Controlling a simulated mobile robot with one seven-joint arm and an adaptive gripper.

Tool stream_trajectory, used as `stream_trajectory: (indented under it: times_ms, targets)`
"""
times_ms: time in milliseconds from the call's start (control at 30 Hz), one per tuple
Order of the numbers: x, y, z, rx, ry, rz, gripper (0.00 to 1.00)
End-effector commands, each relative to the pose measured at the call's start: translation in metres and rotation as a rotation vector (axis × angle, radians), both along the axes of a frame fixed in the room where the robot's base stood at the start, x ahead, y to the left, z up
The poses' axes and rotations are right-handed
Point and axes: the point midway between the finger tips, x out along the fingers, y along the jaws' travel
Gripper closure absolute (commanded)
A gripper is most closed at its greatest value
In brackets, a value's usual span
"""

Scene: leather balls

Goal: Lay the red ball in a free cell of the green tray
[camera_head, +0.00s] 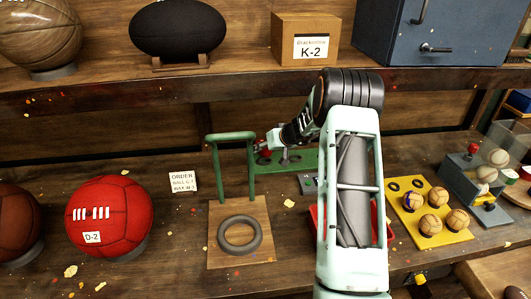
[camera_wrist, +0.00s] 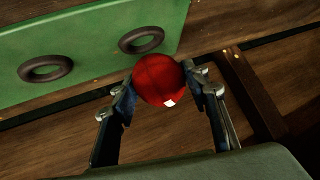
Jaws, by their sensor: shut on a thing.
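A small red ball (camera_wrist: 160,79) is held between the two fingers of my gripper (camera_wrist: 162,76). In the head view a bit of the ball's red (camera_head: 261,143) shows beside my gripper (camera_head: 272,140), above the left part of the green tray (camera_head: 306,160). Two dark ring cells, one left (camera_wrist: 45,68) and one right (camera_wrist: 141,40), show empty there. The rest of the tray is out of that view or hidden behind my arm.
A green frame (camera_head: 250,170) stands on a wooden board (camera_head: 218,258) just left of my gripper. A large red ball (camera_head: 110,215) marked D-2 sits at left. A yellow tray (camera_head: 425,240) with several tan balls is at right. A shelf (camera_head: 210,80) runs above the bench.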

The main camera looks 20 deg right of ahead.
Motion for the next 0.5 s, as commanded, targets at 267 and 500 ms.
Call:
stream_trajectory:
  times_ms: [267, 500]
  targets:
    - [-0.001, -0.001, -0.022, 0.001, 0.001, -0.001, 0.88]
    - [-0.001, 0.0, -0.024, 0.001, 0.002, 0.0, 0.88]
